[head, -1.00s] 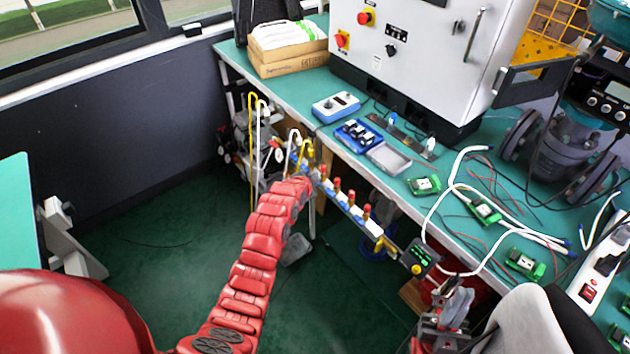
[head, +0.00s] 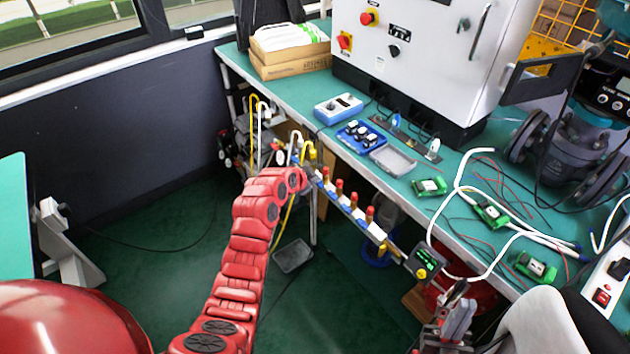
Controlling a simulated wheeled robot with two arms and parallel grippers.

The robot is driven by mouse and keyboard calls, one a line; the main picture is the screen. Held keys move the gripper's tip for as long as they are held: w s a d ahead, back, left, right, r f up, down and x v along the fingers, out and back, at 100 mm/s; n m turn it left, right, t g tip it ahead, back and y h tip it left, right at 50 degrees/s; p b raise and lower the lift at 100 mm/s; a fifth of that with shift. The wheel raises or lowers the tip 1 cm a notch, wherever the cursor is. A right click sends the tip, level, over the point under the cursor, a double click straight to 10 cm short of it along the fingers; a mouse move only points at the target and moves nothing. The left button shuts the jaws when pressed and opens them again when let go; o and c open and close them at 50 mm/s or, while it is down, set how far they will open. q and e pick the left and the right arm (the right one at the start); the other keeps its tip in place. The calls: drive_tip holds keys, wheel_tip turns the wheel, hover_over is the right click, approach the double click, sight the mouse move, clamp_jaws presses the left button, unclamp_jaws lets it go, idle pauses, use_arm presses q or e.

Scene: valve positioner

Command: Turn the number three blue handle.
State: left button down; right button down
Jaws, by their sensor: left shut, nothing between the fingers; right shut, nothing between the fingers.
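A valve bar (head: 392,247) runs diagonally along the bench's front edge. It carries several upright valves with red caps (head: 354,199) on brass stems, and small blue parts (head: 344,202) along it. These blue parts are too small to tell as separate handles, and I cannot read any number. My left gripper (head: 304,180), at the end of the red arm, is at the bar's far-left end; its fingers are mostly hidden and contact cannot be told. My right gripper (head: 458,306) is shut and empty at the lower right, below the bar's near end.
The green bench (head: 290,92) holds a grey cabinet (head: 420,55), a blue box (head: 338,108), a blue tray (head: 361,137) and green circuit boards (head: 490,213) with loose wires. White and yellow hoses (head: 254,125) stand beside the bar's far end. A chair (head: 550,320) is at lower right.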

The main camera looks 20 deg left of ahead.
use_arm(q)
drive_tip(key=b, duration=0.1)
drive_tip(key=n+g+h+b, duration=0.1)
drive_tip(key=b, duration=0.1)
drive_tip(key=shift+w+a+h, duration=0.3)
drive_tip(key=shift+a, duration=0.05)
drive_tip(key=shift+f, duration=0.1)
drive_tip(key=shift+w+a+n+g+h+b, duration=0.15)
drive_tip(key=shift+n+g+h+b, duration=0.25)
drive_tip(key=shift+b, duration=0.45)
drive_tip(key=shift+a+g+h+b, duration=0.1)
drive_tip(key=shift+g+h+b, duration=0.25)
drive_tip(key=shift+b, duration=0.2)
idle(1.3)
idle(0.4)
